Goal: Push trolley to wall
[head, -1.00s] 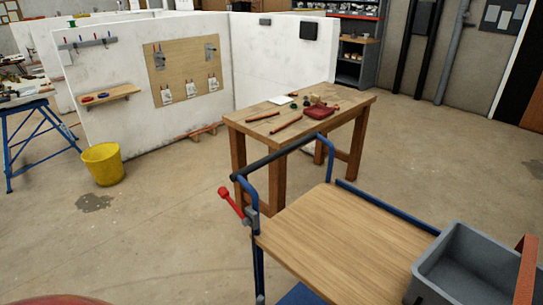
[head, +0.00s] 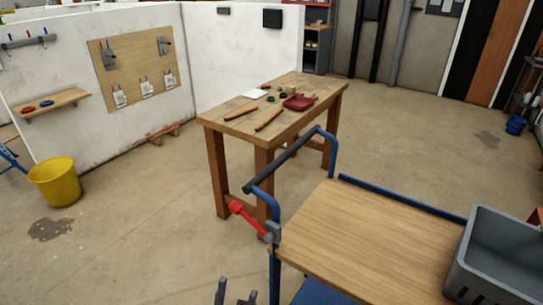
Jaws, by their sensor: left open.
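The trolley (head: 365,238) stands at the lower right, with a wooden deck and a blue tube frame. Its black push handle (head: 283,161) faces the workbench side, and a red lever (head: 248,218) sits on the near post. White partition walls (head: 235,60) stand at the back left, well apart from the trolley. My left gripper (head: 236,293) shows at the bottom edge, its two dark fingers apart and empty. It is left of and below the trolley's near post, not visibly touching it. My right gripper is out of view.
A grey crate (head: 500,257) stands on the trolley's right end. A wooden workbench (head: 222,124) with tools and pipes stands just beyond the handle. A yellow bucket (head: 54,183) is at left. A blue bucket (head: 516,125) is at far right. Open concrete floor lies left and behind.

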